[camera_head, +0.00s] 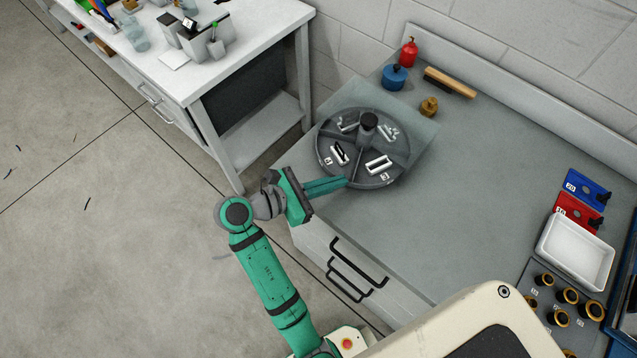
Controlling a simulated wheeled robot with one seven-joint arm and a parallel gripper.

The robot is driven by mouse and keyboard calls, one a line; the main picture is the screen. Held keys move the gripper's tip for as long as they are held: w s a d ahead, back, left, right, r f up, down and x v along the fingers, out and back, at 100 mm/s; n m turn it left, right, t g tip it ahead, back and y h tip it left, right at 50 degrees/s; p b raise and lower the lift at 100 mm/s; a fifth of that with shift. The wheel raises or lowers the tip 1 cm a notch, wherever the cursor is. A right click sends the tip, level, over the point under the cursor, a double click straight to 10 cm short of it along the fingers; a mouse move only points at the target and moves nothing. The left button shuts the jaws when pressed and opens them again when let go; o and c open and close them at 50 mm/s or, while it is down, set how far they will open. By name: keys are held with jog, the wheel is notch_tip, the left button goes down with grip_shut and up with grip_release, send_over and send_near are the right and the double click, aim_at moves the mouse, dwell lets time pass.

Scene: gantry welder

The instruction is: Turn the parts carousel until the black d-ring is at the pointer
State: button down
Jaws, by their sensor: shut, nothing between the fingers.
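The parts carousel (371,183) is a round dark grey tray with dividers and a black centre knob (367,121), on the grey bench top. Its compartments hold small parts with white labels. A black and white part (340,153) lies in the left compartment and a white rectangular part (379,164) in the front right one. Pale parts lie in the two back compartments. I cannot tell for certain which part is the black d-ring, and I cannot make out the pointer. My green gripper (346,182) is shut and empty, its fingertips at the carousel's front left rim; contact is unclear.
The middle bench top is clear.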

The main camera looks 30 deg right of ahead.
jog(key=x, duration=0.4)
jog(key=r+x, duration=0.1)
jog(key=x, duration=0.1)
jog(key=shift+w+d, duration=0.25)
jog(key=shift+d, duration=0.1)
jog(key=shift+t, duration=0.3)
